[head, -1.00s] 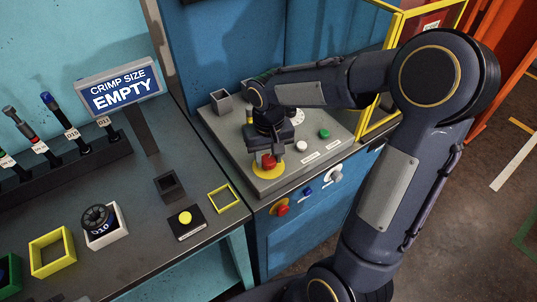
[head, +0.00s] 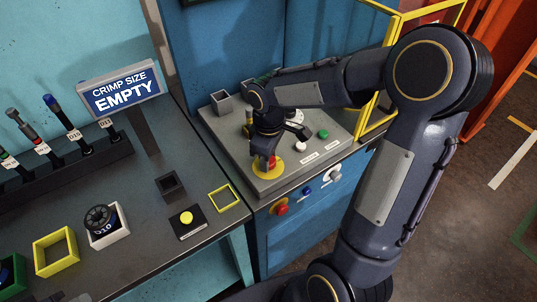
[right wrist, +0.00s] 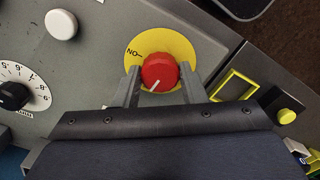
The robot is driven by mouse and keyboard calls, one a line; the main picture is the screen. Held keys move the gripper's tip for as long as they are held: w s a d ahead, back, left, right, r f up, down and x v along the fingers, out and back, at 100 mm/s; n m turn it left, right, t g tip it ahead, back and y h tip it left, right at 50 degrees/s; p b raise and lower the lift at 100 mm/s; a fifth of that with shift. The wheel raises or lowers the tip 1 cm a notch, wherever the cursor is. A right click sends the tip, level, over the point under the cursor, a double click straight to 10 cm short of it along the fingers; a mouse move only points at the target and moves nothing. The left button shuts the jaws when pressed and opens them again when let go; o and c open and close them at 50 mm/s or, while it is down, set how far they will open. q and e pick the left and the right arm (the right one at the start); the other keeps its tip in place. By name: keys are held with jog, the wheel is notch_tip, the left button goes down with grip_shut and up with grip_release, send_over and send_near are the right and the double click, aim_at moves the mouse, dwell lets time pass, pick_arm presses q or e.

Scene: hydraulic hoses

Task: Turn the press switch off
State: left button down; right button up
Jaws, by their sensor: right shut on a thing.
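The press switch is a red knob (right wrist: 158,72) with a white pointer line, set on a yellow disc (right wrist: 178,40) on the grey panel (head: 232,140). In the right wrist view the pointer line slants to the lower left, away from the "ON" mark, which reads upside down at the disc's upper left. In the head view the knob (head: 274,163) is partly hidden by my right gripper (head: 268,160). Its two fingers stand on either side of the knob, shut on it, in the right wrist view (right wrist: 159,75). My left gripper is not in view.
A white button (head: 300,147), green button (head: 323,134) and dial (head: 296,116) sit nearby on the panel. A yellow guard frame (head: 375,120) stands behind. The bench on the left holds a sign reading "CRIMP SIZE EMPTY" (head: 120,90) and a yellow button (head: 187,218).

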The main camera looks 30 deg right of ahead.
jog(key=shift+n, duration=0.5)
jog(key=o, duration=1)
notch_tip(320, 180, up, 8)
jog(key=shift+f, duration=0.1)
dwell(0.4)
jog(key=s+a+m+t+y, duration=0.2)
jog(key=s+m, duration=0.3)
jog(key=s, duration=0.3)
jog(key=s+a+m+t+y, duration=0.1)
jog(key=s+a+m+t, duration=0.1)
jog(key=s+m, duration=0.3)
jog(key=s+t, duration=0.1)
jog(key=s, duration=0.3)
jog(key=shift+r+t+y, duration=0.3)
jog(key=shift+y, duration=0.1)
